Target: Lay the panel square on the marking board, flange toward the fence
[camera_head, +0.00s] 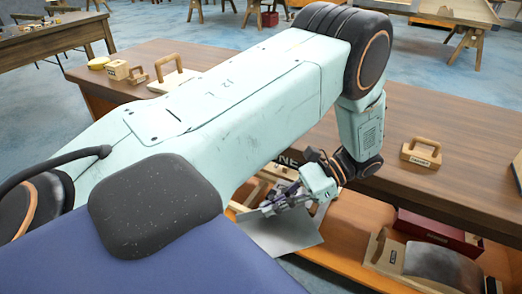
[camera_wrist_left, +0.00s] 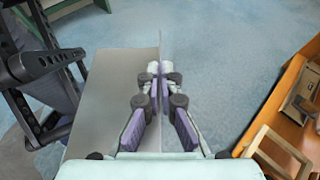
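A thin grey metal panel (camera_head: 283,232) hangs below my left gripper (camera_head: 300,196) in the head view, above the low orange shelf. In the left wrist view the panel (camera_wrist_left: 112,95) has a flat sheet to the left and an upright flange (camera_wrist_left: 160,52) along its right edge. The fingers of my left gripper (camera_wrist_left: 158,72) are closed on this flange from both sides. I cannot make out the marking board or its fence for certain; my left arm covers much of the bench. My right gripper is not in view.
A dark wooden bench (camera_head: 450,150) stands behind, with a handled wooden block (camera_head: 421,152) on it. The low orange shelf (camera_head: 345,240) holds a dark red box (camera_head: 435,232) and a curved grey piece on wood (camera_head: 440,265). Blue floor (camera_wrist_left: 220,70) is clear beyond the panel.

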